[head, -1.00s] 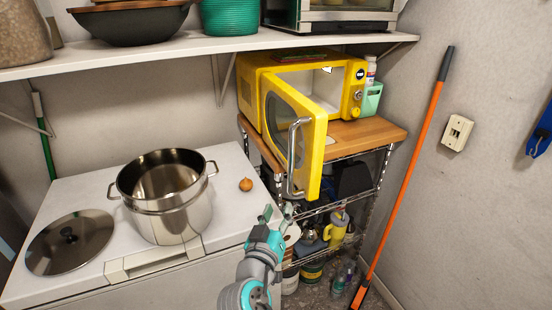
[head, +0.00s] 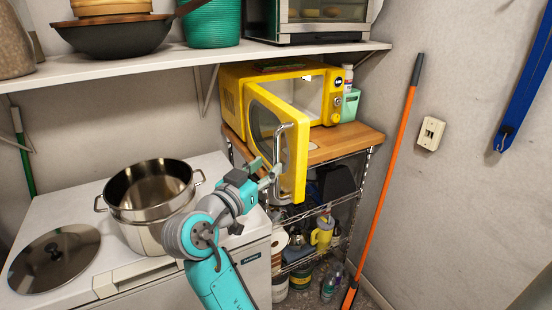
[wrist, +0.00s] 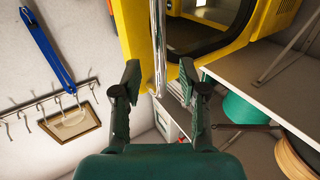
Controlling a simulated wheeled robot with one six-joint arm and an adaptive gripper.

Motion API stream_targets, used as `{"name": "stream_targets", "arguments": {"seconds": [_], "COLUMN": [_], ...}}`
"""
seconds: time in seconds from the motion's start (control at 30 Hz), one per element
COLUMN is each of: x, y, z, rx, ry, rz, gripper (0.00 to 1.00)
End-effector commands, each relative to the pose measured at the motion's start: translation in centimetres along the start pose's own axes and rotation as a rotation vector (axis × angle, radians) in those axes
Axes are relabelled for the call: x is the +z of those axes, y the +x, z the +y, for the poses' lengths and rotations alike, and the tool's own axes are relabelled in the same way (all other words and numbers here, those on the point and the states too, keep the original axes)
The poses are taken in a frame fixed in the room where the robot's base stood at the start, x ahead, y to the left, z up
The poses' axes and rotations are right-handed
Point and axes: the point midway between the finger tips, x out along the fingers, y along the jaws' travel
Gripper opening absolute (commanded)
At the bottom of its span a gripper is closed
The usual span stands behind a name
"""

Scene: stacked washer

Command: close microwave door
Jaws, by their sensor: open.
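The yellow microwave (head: 232,98) stands on a wooden-topped rack with its door (head: 297,175) swung wide open toward me. The door carries a vertical chrome handle (head: 279,145) near its free edge. My gripper (head: 266,172) is open at the handle's lower part, on the left of the door's free edge. In the wrist view the handle (wrist: 158,45) runs down into the gap between the two fingers of my gripper (wrist: 160,82). The fingers are apart and not shut on it. I cannot tell whether either finger touches it.
A steel pot (head: 150,195) and a lid (head: 55,260) sit on the white chest at left. A shelf (head: 190,58) holding a wok and a toaster oven hangs above. An orange pole (head: 393,170) leans at right. Rack shelves below hold jars.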

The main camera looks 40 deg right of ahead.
Motion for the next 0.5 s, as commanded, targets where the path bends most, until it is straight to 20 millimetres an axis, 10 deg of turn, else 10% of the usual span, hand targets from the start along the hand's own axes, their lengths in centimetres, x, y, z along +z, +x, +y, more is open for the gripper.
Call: {"name": "stream_targets", "arguments": {"seconds": [0.5], "x": [0.1], "y": [5.5], "z": [0.0], "rx": [-0.001], "ry": [-0.001], "rz": [-0.001], "gripper": [0.42]}}
